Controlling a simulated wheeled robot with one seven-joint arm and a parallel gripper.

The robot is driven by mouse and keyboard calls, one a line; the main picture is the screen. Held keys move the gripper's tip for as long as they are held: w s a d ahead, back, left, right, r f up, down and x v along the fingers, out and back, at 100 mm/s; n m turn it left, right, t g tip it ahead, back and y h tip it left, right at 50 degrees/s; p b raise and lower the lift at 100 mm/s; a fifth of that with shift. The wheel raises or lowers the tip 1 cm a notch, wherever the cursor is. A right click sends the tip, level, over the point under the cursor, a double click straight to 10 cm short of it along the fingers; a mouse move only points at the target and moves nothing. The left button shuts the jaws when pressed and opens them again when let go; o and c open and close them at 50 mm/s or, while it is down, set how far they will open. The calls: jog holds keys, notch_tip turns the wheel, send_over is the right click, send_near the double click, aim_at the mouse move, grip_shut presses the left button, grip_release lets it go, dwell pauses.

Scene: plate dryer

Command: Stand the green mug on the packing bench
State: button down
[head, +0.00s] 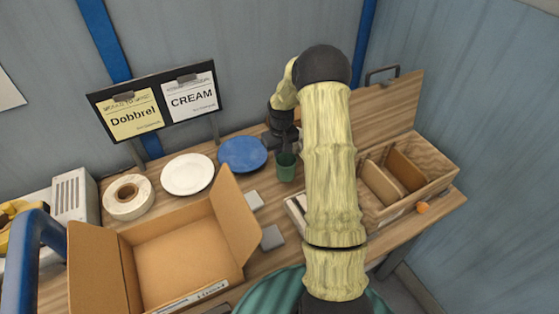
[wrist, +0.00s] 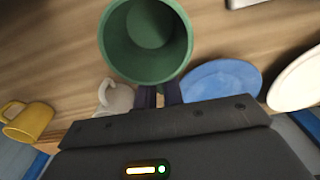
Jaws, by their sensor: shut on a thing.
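The green mug (head: 286,168) is upright in the head view, just below my gripper (head: 284,146) and right of the blue plate. In the wrist view I look into the open, empty mouth of the green mug (wrist: 150,66). My gripper's dark fingers (wrist: 159,96) are shut at its near side, on what seems to be its handle, which is hidden. The packing bench (head: 275,213) is wood-topped, and its bare wood fills much of the wrist view (wrist: 50,55). I cannot tell whether the mug's base touches the bench.
A blue plate (head: 242,154) and white plate (head: 187,174) lie left of the mug. An open carton (head: 180,260) stands at the front, a wooden divided box (head: 440,165) at right. A yellow mug (wrist: 28,122) and a pale mug (wrist: 116,98) show in the wrist view.

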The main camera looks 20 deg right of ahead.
aim_at(279, 161)
jog(key=shift+f+p, duration=0.4)
jog(key=shift+f, duration=1.35)
jog(key=c, duration=1.5)
grip_release()
jog(key=shift+f, duration=0.1)
jog(key=r+b, duration=0.1)
jog(key=r, duration=0.5)
jog(key=r+b, duration=0.2)
jog(key=r, duration=0.4)
jog(key=shift+s+d+r, duration=0.1)
jog(key=shift+s, duration=0.1)
